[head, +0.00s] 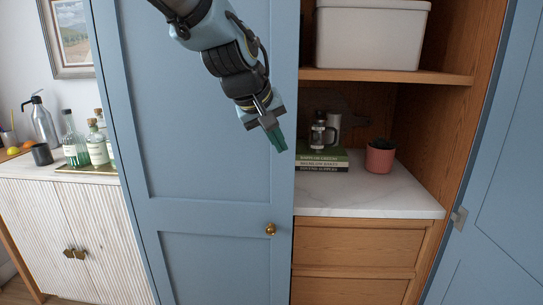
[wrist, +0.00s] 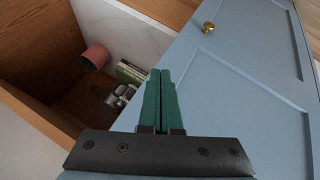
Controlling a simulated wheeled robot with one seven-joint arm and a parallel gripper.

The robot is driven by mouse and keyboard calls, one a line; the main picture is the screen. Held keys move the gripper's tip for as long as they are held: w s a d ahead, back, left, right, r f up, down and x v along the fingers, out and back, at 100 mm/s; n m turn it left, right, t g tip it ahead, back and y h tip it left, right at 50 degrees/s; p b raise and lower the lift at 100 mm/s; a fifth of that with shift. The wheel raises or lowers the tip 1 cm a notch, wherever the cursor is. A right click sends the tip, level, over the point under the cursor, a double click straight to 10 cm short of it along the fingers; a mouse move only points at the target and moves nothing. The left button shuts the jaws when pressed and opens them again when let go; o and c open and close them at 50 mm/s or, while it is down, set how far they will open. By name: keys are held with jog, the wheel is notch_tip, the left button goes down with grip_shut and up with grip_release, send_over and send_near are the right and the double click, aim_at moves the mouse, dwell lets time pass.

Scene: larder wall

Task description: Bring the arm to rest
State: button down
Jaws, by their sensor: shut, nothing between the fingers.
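My gripper (head: 277,139) hangs from above in the head view, in front of the blue cupboard door (head: 205,120) near its right edge. Its green fingers are together and hold nothing. In the wrist view my gripper (wrist: 160,75) also shows its two green fingers side by side, touching, with nothing between them. The blue door (wrist: 245,90) fills the right of that view, with its brass knob (wrist: 208,27) at the top.
Right of the door, an open larder niche has a marble shelf (head: 370,203) with stacked books (head: 322,161), a potted plant (head: 380,156) and a white box (head: 370,35) above. Another blue door (head: 500,200) stands open at the right. A sideboard (head: 75,225) with bottles is at the left.

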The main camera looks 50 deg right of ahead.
jog(key=shift+s+a+r, duration=0.15)
jog(key=shift+s+r, duration=0.2)
jog(key=shift+r, duration=0.25)
